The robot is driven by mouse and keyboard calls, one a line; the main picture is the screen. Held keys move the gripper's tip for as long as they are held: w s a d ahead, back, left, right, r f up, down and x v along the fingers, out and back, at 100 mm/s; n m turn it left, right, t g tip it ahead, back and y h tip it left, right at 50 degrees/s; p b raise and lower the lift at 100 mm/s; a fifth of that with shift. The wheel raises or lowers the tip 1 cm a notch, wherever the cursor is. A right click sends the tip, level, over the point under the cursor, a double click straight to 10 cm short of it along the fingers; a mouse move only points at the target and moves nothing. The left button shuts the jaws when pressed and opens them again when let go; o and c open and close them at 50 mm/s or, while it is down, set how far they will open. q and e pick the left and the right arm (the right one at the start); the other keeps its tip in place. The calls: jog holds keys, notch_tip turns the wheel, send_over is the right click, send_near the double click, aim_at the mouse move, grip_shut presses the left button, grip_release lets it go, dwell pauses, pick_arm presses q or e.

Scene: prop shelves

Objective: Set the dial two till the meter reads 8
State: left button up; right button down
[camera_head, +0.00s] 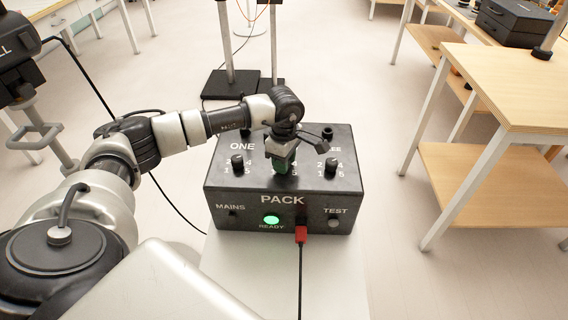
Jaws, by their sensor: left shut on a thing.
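A black box marked PACK (283,201) stands on a pale stand in front of me. Dial one (237,160) is at the left of its top, under the word ONE, and another dial (331,166) is at the right. My left gripper (282,166) points down at the middle of the box top and is shut on the middle dial, dial two. The gripper hides most of that dial and its label. I cannot see a meter or its reading. My right gripper is not in view.
A green READY light (271,219) glows on the box front. A red plug (301,234) with a black cable sits beside it. A wooden workbench (515,90) stands at the right, with open floor between it and the box.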

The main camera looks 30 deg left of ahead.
pick_arm(q)
jog(key=m+b, duration=0.2)
jog(key=m, duration=0.5)
jog(key=shift+m+b, duration=0.4)
jog(key=shift+r+m+b, duration=0.1)
jog(key=shift+m+b, duration=0.2)
jog(key=shift+m, duration=0.8)
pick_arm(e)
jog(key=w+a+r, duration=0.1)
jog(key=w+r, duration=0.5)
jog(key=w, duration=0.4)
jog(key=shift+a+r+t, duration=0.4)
pick_arm(q)
jog(key=o, duration=0.9)
jog(key=shift+o, duration=0.2)
jog(key=shift+r, duration=0.4)
notch_tip(320, 180, up, 10)
jog(key=shift+p, duration=0.4)
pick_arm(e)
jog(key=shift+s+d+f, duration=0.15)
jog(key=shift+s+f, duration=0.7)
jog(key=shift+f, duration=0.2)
